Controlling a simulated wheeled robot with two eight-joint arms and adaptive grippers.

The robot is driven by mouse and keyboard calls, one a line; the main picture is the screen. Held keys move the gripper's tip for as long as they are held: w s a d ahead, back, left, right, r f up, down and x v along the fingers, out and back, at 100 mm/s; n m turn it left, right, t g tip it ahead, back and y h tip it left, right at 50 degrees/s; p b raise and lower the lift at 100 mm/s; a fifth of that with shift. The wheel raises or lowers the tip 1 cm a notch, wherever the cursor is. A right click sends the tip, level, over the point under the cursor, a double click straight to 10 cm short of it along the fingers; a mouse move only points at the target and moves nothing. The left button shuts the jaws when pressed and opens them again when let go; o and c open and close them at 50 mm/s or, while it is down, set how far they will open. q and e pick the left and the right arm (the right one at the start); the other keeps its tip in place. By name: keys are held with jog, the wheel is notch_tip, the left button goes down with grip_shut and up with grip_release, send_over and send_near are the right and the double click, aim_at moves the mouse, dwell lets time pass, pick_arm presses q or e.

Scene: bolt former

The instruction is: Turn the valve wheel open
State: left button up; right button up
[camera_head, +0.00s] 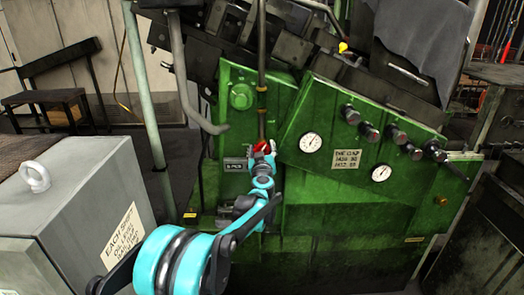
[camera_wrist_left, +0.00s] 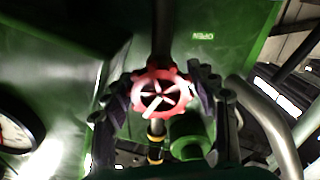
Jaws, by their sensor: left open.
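The red valve wheel (camera_head: 263,146) sits on a vertical pipe at the front of the green machine. In the left wrist view the spoked wheel (camera_wrist_left: 160,92) is near the middle. My left gripper (camera_head: 262,155) reaches up to the wheel, its arm coming in from the bottom. In the left wrist view its two dark fingers (camera_wrist_left: 161,84) stand open, one on each side of the wheel. Whether they touch the rim I cannot tell. My right gripper is in neither view.
The green machine (camera_head: 345,220) carries gauges (camera_head: 310,142) and several black knobs (camera_head: 397,134) right of the wheel. A bent grey pipe (camera_head: 182,80) and a pale post (camera_head: 143,85) stand to the left. A grey box with an eyebolt (camera_head: 35,177) fills the lower left.

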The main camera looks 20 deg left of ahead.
pick_arm(q)
jog(key=shift+w, duration=0.1)
jog(key=c, duration=0.9)
